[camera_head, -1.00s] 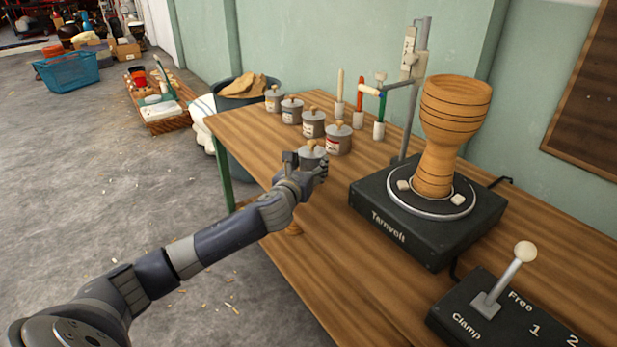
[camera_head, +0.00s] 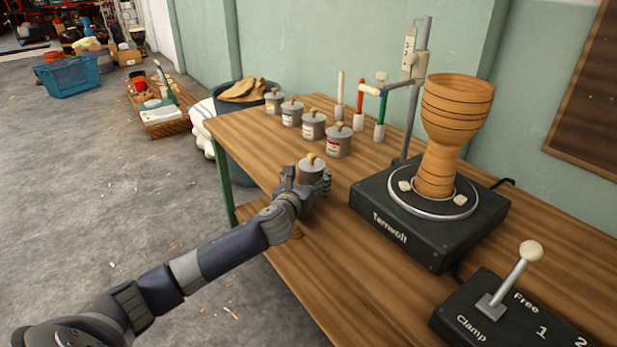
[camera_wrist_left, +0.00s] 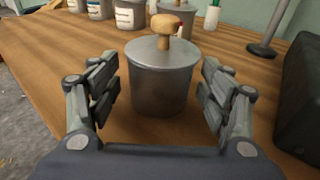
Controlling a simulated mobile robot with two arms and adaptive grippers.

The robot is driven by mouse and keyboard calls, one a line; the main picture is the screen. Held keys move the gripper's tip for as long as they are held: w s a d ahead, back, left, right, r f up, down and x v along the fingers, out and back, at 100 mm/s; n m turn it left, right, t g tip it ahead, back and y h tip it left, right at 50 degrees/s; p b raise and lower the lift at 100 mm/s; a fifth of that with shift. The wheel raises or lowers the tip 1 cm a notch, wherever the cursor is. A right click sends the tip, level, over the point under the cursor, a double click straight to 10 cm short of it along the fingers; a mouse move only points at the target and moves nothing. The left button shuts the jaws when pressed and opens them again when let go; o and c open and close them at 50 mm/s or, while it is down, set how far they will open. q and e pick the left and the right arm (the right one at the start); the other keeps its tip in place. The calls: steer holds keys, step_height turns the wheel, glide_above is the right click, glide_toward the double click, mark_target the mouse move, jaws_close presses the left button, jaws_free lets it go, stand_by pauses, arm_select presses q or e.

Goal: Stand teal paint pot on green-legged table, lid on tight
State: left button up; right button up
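A grey metal paint pot (camera_head: 312,171) with a wooden-knobbed lid stands upright on the green-legged table (camera_head: 390,300), near its left edge. In the left wrist view the pot (camera_wrist_left: 162,85) fills the middle; its lid (camera_wrist_left: 162,49) lies level on the rim. The side facing the camera is plain, so I cannot see a teal mark. My left gripper (camera_head: 308,185) is at the pot. In the wrist view its fingers (camera_wrist_left: 160,95) are spread either side, with narrow gaps to the pot. My right gripper is out of view.
Several similar labelled pots (camera_head: 338,140) stand in a row behind. Brushes (camera_head: 380,130) stand upright near them. A black turntable base (camera_head: 430,235) with a wooden goblet drum (camera_head: 440,140) is to the right, and a lever box (camera_head: 490,315) is nearer. Table front is clear.

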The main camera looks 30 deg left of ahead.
mark_target(308, 177)
arm_select(q)
steer(key=shift+r, duration=0.1)
steer(key=shift+s, duration=0.1)
steer(key=p+v, duration=0.1)
steer(key=v, duration=0.2)
steer(key=shift+s+r, duration=0.15)
steer(key=p+v, duration=0.1)
steer(key=v, duration=0.7)
steer(key=shift+s+d, duration=0.15)
steer(key=shift+s, duration=0.1)
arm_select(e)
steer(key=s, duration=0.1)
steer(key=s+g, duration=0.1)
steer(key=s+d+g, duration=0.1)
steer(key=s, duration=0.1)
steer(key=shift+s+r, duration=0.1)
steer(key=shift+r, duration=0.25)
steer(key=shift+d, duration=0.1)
